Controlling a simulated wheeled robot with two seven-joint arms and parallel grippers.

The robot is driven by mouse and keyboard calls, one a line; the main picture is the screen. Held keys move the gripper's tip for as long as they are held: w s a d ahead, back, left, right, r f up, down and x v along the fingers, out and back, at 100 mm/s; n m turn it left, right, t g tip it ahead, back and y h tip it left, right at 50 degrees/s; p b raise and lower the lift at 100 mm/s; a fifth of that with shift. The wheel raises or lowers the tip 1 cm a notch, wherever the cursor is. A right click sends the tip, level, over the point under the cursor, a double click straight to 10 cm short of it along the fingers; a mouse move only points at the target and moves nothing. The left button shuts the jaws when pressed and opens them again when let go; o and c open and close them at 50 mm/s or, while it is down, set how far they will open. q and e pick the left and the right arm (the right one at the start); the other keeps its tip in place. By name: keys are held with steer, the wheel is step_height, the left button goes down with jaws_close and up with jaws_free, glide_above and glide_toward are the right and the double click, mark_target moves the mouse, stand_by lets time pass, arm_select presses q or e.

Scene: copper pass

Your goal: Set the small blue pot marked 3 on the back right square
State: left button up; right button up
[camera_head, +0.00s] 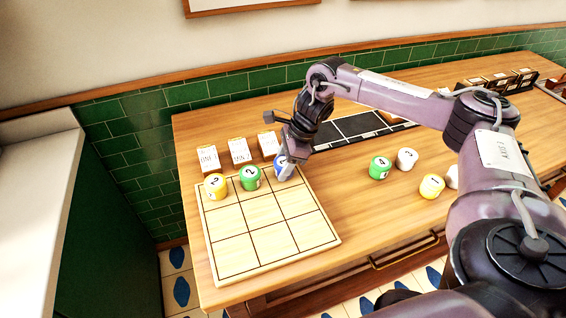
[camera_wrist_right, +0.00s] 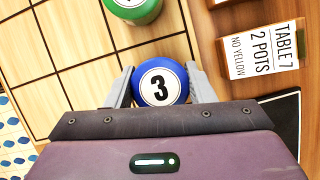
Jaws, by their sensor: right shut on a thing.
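The small blue pot marked 3 (camera_wrist_right: 160,84) sits between the two fingers of my right gripper (camera_wrist_right: 161,88), which is shut on it. In the head view the blue pot (camera_head: 279,163) is partly hidden by my right gripper (camera_head: 287,165). It is at the back right square of the wooden grid board (camera_head: 271,244). I cannot tell whether its base touches the board. A green pot marked 2 (camera_head: 250,178) stands on the back middle square, and a yellow pot marked 2 (camera_head: 215,186) on the back left square. My left gripper is not in view.
Several white cards stand behind the board; one (camera_wrist_right: 261,52) reads "TABLE 7, 2 POTS, NO YELLOW". A green pot marked 4 (camera_head: 380,167), a white pot (camera_head: 407,158) and a yellow pot (camera_head: 431,186) stand to the right on the table (camera_head: 352,213). The board's middle and front rows are empty.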

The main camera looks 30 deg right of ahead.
steer(key=shift+f, duration=0.15)
steer(key=o, duration=1.1)
steer(key=shift+c, duration=0.2)
steer(key=b+v, duration=0.1)
steer(key=v, duration=0.4)
steer(key=shift+d+r, duration=0.15)
steer(key=shift+r, duration=0.15)
steer(key=p+v, duration=0.1)
steer(key=v, duration=0.5)
steer(key=shift+s+r+p, duration=0.15)
steer(key=shift+r+p, duration=0.05)
steer(key=shift+p, duration=0.15)
